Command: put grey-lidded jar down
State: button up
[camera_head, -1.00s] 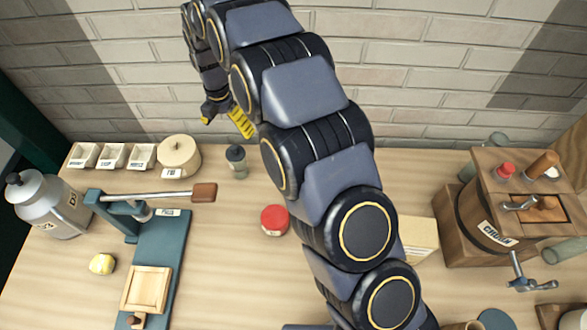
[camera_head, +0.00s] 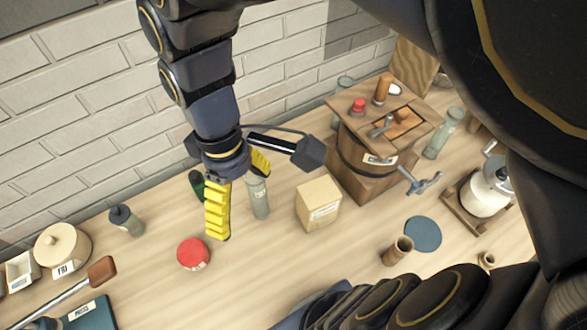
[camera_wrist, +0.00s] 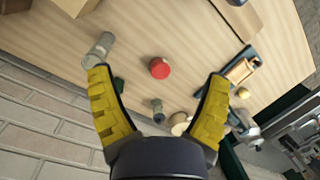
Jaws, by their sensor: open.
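My gripper (camera_head: 241,204) is open, its yellow fingers apart and pointing down over the table; nothing shows held between them. In the wrist view both fingers of my gripper (camera_wrist: 158,73) are spread. A slim greyish glass jar (camera_head: 258,198) stands upright just right of the fingers, its top partly hidden by one finger. In the wrist view this jar (camera_wrist: 99,48) is by the left fingertip. A shorter jar with a dark grey lid (camera_head: 127,221) stands well to the left; it also shows in the wrist view (camera_wrist: 158,112). I cannot tell which is the task's jar.
A red-lidded jar (camera_head: 193,254) stands in front of the fingers. A dark green thing (camera_head: 197,184) is behind them. A cardboard-coloured box (camera_head: 318,204) and the wooden churn (camera_head: 372,160) stand to the right. Bare table (camera_head: 285,262) lies in front.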

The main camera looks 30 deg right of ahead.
jog(key=s+d+m, duration=0.3)
jog(key=s+m, duration=0.4)
jog(key=shift+s+r, duration=0.3)
jog(key=shift+r, duration=0.05)
